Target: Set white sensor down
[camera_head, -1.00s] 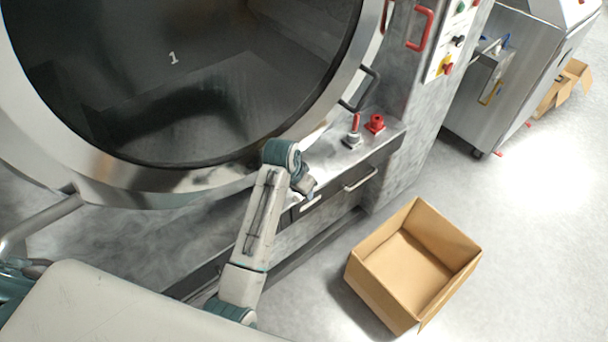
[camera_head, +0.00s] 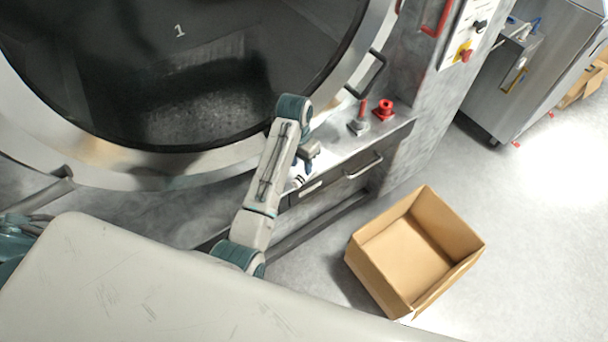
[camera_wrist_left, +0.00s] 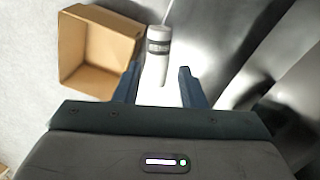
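The white sensor is a white cylinder with a dark grey band. It shows in the left wrist view (camera_wrist_left: 157,62), between and just beyond the fingers of my left gripper (camera_wrist_left: 160,82). In the head view, the left gripper (camera_head: 306,160) is over the front ledge of the washer. A small white and dark part below it appears to be the sensor (camera_head: 298,182), mostly hidden. I cannot tell exactly what the sensor rests on. My right gripper is not in view.
An open cardboard box (camera_head: 412,250) stands on the floor to the right; it also shows in the left wrist view (camera_wrist_left: 98,50). The ledge (camera_head: 340,150) carries a red-handled part (camera_head: 359,117) and a red knob (camera_head: 383,110). The round washer door (camera_head: 180,75) is close behind the arm.

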